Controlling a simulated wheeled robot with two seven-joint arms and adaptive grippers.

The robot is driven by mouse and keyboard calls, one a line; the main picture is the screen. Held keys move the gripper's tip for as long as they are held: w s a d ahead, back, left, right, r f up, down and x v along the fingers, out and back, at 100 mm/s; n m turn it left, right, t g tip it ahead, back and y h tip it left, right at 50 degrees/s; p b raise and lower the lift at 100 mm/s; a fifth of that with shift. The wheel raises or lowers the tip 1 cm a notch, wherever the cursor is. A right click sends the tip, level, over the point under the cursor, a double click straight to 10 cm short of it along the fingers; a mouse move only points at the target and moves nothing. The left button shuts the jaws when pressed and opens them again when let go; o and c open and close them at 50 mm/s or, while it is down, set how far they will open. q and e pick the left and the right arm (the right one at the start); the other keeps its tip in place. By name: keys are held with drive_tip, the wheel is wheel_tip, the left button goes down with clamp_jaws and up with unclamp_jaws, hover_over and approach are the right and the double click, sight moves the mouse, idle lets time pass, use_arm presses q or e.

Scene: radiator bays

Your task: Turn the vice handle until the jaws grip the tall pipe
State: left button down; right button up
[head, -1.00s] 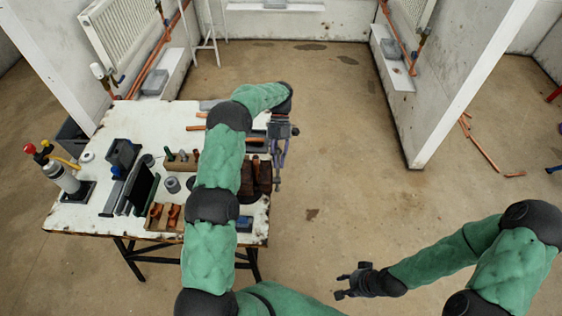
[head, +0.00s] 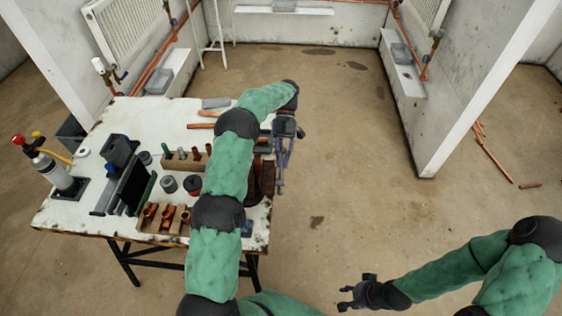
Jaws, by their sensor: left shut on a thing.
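My left arm reaches over the workbench (head: 110,226). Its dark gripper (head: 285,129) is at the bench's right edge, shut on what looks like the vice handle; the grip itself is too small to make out. Blue-grey metal parts, apparently of the vice (head: 281,160), show just below the gripper, past the bench edge. My forearm and hand cover much of that area. I cannot make out the jaws or the tall pipe. My right gripper (head: 352,293) is out over the floor, away from the bench, with its fingers apart and nothing between them.
A gas torch (head: 58,175) stands at the bench's left. A wooden rack with copper fittings (head: 165,219), a black panel (head: 137,184) and loose copper pipes (head: 200,126) lie on the bench. The floor right of the bench is clear up to a wall end (head: 450,120).

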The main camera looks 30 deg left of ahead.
use_arm(q)
drive_tip(key=shift+w+d+r, duration=0.15)
drive_tip(key=shift+w+r, duration=0.15)
drive_tip(key=shift+r, duration=0.2)
drive_tip(key=c, duration=1.4)
unclamp_jaws()
drive_tip(key=shift+o, duration=0.5)
drive_tip(key=shift+w+d+f, duration=0.15)
drive_tip(key=shift+d, duration=0.15)
drive_tip(key=shift+a+f, duration=0.1)
drive_tip(key=shift+a, duration=0.1)
